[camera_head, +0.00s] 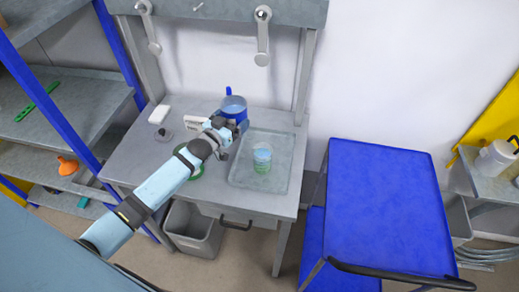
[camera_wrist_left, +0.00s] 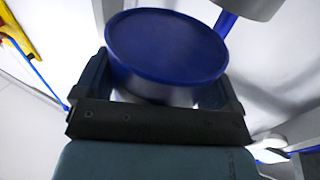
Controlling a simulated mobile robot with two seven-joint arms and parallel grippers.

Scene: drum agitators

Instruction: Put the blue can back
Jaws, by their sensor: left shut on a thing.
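The blue can (camera_head: 234,106) is at the back of the grey workbench, by the wall. My left gripper (camera_head: 225,127) reaches it from the front left and is shut on it. In the left wrist view the can's round dark blue top (camera_wrist_left: 168,45) fills the space between the two fingers of the left gripper (camera_wrist_left: 165,92). The can's lower part is hidden by the gripper, so I cannot tell whether it touches the bench. My right gripper is not in view.
A clear tray (camera_head: 241,178) holding a jar with a pale blue top (camera_head: 262,156) lies right of my arm. A green ring (camera_head: 190,172) lies partly under the arm. A blue cart (camera_head: 385,210) stands right of the bench (camera_head: 150,160).

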